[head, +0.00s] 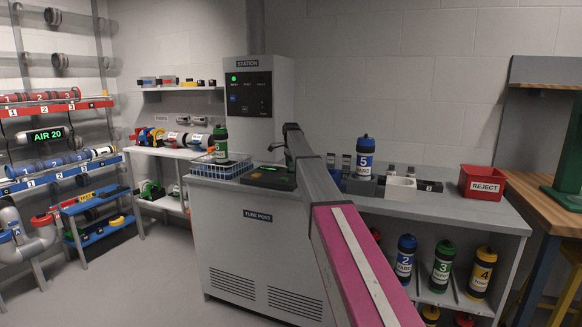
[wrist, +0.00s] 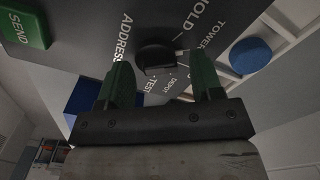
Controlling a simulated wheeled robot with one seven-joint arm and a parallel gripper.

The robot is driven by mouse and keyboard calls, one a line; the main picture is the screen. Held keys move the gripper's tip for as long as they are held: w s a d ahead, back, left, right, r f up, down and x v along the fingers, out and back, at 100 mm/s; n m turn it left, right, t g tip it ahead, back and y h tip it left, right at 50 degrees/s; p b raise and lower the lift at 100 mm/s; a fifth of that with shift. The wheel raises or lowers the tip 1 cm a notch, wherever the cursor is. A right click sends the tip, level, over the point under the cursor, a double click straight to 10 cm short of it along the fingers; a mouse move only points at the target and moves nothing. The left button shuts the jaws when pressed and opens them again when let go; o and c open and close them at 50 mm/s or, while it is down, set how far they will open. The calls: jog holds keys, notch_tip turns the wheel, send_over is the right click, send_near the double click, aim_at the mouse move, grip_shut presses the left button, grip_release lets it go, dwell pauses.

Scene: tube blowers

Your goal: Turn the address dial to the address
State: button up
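The address dial (wrist: 155,57) is a dark round knob on the grey panel in the wrist view. Labels around it read ADDRESS, HOLD, TOWER, DEPOT and TEST. Its pointer is too dark to read clearly. My gripper (wrist: 161,66) is open, with its green fingers apart. In the picture the dial sits between the fingertips; I cannot tell whether they touch it. In the head view the dark control panel (head: 268,178) lies on top of the tube post cabinet (head: 257,240). The arm partly covers it, and the dial is not distinguishable there.
A wire basket (head: 221,168) with a green-capped canister (head: 220,143) stands left of the panel. A numbered blue canister (head: 364,157) and a red reject bin (head: 482,183) stand to the right.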

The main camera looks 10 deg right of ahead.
jog(key=c, duration=0.9)
jog(key=shift+n, duration=0.4)
jog(key=n, duration=0.6)
jog(key=shift+a, duration=0.15)
jog(key=o, duration=0.9)
jog(key=shift+o, duration=0.2)
